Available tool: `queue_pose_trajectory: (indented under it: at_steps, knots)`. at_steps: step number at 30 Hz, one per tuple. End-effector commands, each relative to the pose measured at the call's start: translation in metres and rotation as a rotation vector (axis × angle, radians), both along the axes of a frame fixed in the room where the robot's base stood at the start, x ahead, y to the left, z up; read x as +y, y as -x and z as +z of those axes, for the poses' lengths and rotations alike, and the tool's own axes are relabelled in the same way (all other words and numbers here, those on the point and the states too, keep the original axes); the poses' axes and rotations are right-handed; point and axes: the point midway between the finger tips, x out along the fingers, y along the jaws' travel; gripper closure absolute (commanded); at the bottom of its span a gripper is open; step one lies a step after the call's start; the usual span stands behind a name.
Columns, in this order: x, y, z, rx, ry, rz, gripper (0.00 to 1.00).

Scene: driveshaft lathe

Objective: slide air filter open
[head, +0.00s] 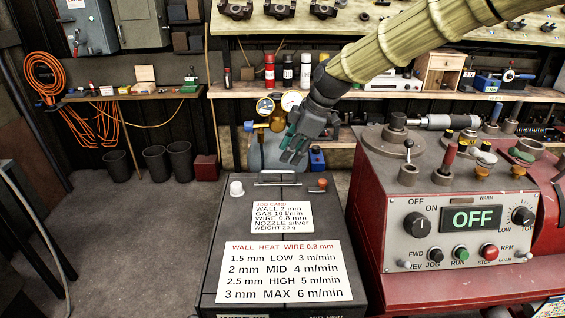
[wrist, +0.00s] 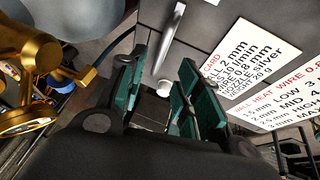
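My gripper (head: 293,150) hangs just behind the far edge of a dark welder box (head: 222,240). Its green-padded fingers (wrist: 160,88) stand apart with nothing held between them. A silver bar handle (head: 281,178) lies on the box top, below the gripper in the head view. In the wrist view the handle (wrist: 169,42) is beyond the fingers, and a white round knob (wrist: 163,87) shows in the gap. The white knob (head: 237,187) is left of the handle in the head view. I cannot tell which part is the air filter.
A red knob (head: 322,184) sits right of the handle. A brass regulator (wrist: 35,65) with gauges stands close to the gripper, left in the wrist view. A red lathe (head: 455,270) with an OFF display stands at right. The floor (head: 130,240) at left is clear.

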Motion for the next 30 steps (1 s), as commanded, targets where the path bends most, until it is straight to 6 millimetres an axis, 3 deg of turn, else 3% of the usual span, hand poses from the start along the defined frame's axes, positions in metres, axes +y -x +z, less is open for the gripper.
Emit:
queue_pose_trajectory:
  at_steps: [12, 25, 26, 30]
  knots:
    - [0.020, -0.010, -0.050, -0.001, 0.000, -0.001, 0.66]
    - [0.023, -0.012, -0.059, 0.000, 0.000, -0.002, 0.66]
    - [0.023, -0.012, -0.059, 0.000, 0.000, -0.002, 0.68]
    - [0.023, -0.012, -0.059, 0.000, 0.000, -0.002, 0.94]
